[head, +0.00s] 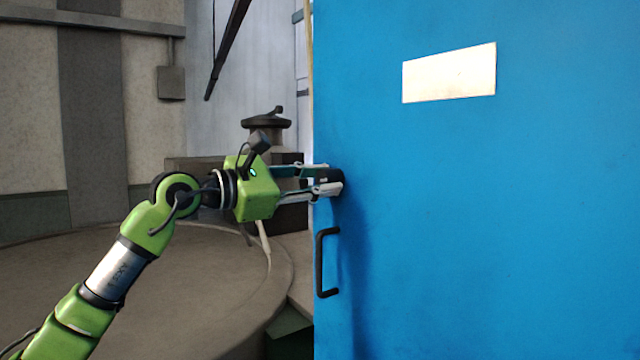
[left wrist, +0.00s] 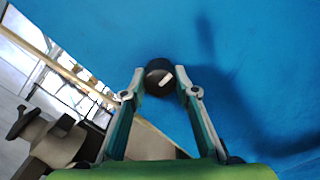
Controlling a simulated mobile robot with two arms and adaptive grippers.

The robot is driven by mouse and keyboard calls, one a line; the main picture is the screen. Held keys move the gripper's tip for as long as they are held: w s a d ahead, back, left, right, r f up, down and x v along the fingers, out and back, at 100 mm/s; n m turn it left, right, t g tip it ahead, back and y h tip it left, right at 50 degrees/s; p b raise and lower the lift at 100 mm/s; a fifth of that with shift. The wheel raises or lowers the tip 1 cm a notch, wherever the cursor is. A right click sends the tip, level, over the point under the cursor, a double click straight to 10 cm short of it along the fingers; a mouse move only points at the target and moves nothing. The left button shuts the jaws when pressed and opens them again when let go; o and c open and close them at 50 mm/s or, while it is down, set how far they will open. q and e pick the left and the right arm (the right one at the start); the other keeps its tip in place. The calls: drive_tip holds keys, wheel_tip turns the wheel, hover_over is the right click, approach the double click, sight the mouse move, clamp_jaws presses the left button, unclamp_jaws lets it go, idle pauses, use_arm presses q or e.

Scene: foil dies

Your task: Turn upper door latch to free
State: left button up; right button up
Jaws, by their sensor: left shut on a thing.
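The blue door (head: 480,220) fills the right half of the head view. The upper latch is a round black knob (left wrist: 158,76) near the door's left edge, with a slanted white mark on its face. My left gripper (head: 334,179) reaches in from the left at the door's edge. In the left wrist view its two fingers (left wrist: 158,85) stand one on each side of the knob, and it is shut on it. In the head view the fingers partly hide the knob. My right gripper is in neither view.
A black pull handle (head: 320,262) is on the door just below the latch. A blank pale plate (head: 449,73) is higher on the door. Left of the door are a round grey platform (head: 180,290) and a dark machine part (head: 266,128).

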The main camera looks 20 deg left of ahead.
use_arm(q)
drive_tip(key=shift+m, duration=1.1)
drive_tip(key=o, duration=1.1)
drive_tip(key=v, duration=1.2)
